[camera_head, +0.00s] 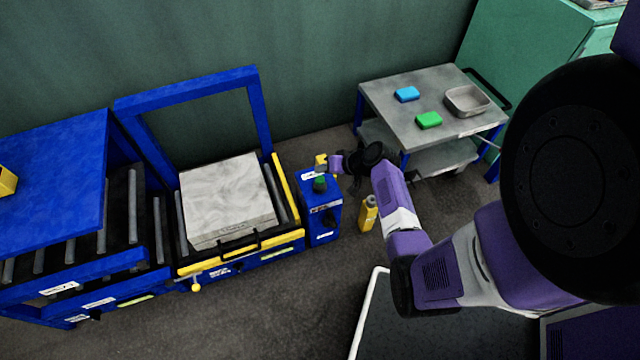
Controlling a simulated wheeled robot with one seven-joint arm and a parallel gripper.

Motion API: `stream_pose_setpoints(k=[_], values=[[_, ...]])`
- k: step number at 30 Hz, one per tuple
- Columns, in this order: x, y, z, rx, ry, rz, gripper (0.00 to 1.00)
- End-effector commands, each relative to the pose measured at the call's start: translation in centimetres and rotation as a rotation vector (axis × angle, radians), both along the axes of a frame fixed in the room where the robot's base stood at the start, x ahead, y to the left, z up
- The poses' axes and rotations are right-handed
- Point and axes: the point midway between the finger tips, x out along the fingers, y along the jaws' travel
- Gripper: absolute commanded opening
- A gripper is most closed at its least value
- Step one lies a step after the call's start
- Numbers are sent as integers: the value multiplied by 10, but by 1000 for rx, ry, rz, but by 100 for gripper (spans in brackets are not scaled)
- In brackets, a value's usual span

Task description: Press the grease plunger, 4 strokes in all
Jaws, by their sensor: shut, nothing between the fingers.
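A blue cabinet (322,222) stands at the right end of the roller press, with white labels on its top and front. A dark green knob-like part (319,184) sits on its top; it looks like the grease plunger, but it is small and partly hidden. My gripper (322,171) is shut and empty, right at this green part. I cannot tell whether it touches it. My wrist and fingers hide part of the cabinet top and of a yellow piece behind.
The blue press frame holds a large pale block (228,197) on rollers, left of the cabinet. A yellow bottle (368,214) stands on the floor under my arm. A grey cart (405,112) with blue and green blocks and a tray stands behind. Floor in front is open.

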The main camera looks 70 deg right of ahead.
Motion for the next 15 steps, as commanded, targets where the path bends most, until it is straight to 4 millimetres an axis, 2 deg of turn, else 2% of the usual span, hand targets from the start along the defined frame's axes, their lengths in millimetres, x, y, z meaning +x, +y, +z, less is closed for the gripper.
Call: stream_pose_setpoints(k=[1, 4, 15], values=[[1, 0, -11, 0, 0, 2, 0], [1, 0, -18, -1, 0, 2, 0], [0, 0, -20, 0, -1, 1, 0]])
